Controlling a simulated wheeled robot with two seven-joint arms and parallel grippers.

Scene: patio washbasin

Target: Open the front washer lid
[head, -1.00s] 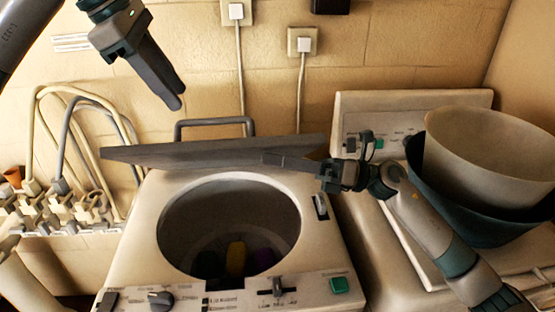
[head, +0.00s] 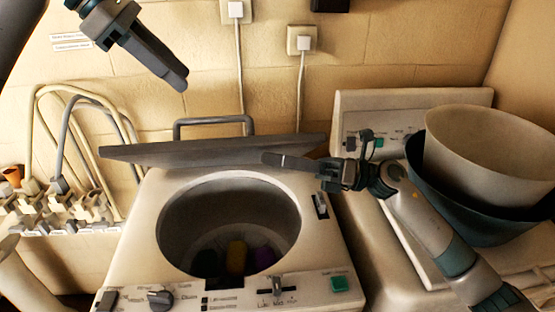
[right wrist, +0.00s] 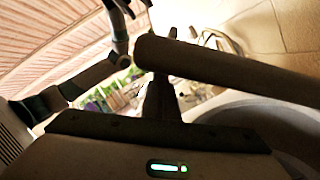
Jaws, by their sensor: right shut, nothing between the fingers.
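The front washer (head: 135,235) has its round tub open, with yellow and dark purple items inside. Its dark grey lid (head: 170,152) stands raised behind the opening and appears nearly edge-on. My right gripper (head: 266,158) is shut and empty, its fingers pointing left across the lid's right half; whether they touch it cannot be told. In the right wrist view, the shut fingers (right wrist: 165,85) show close to a long bar that looks like the lid (right wrist: 230,72). My left gripper (head: 180,84) hangs at upper left, apart from the lid; its finger gap cannot be made out.
A second machine (head: 350,110) stands behind right, with a beige tub (head: 490,150) inside a dark teal basin (head: 425,195) on it. Hoses and taps (head: 65,205) are at left. A grey rail (head: 215,122) rises behind the lid. The wall is close behind.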

